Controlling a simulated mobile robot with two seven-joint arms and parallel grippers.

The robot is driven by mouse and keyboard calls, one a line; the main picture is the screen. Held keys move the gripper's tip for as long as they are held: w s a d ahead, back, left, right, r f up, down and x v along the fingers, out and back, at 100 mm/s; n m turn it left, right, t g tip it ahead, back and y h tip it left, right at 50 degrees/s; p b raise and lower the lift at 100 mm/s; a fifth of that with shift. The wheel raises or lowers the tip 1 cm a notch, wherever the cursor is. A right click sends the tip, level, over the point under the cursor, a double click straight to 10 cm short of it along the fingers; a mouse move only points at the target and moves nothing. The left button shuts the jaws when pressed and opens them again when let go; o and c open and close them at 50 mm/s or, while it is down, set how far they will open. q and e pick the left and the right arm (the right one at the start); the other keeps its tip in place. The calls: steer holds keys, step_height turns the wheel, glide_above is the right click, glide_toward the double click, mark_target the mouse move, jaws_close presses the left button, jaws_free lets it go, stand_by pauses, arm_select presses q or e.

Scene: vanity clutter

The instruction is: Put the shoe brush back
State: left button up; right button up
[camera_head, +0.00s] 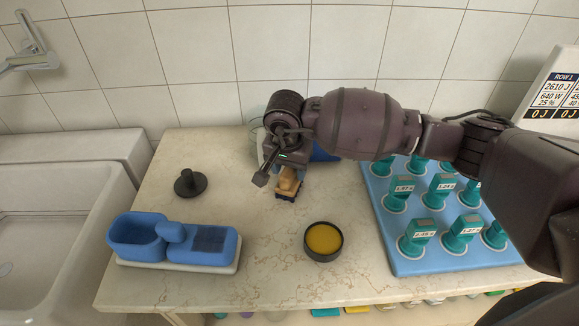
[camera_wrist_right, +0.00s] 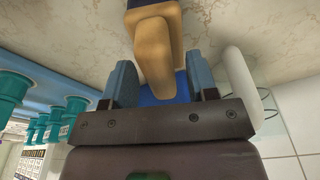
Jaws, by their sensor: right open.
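The shoe brush (camera_head: 288,183) has a tan wooden body and a dark underside. It is on the stone counter, just below my right gripper (camera_head: 277,172) in the head view, which partly hides it. In the right wrist view the brush's wooden handle (camera_wrist_right: 155,50) reaches in between the two blue-grey fingers of the right gripper (camera_wrist_right: 163,82). The fingers stand apart, one on each side of the handle, with gaps visible. My left gripper is not in view.
A blue holder (camera_head: 205,245) on a pale base and a black knobbed disc (camera_head: 189,183) stand left. An open tin of yellow polish (camera_head: 323,241) is in front. A blue rack (camera_head: 425,265) of teal labelled pieces is right. A blue object (camera_head: 325,154) is behind my gripper.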

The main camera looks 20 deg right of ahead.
steer(key=shift+r, duration=0.15)
step_height(320, 180, up, 12)
steer(key=s+a, duration=0.1)
steer(key=shift+s+p, duration=0.2)
steer(key=shift+p, duration=0.25)
stand_by(0.4)
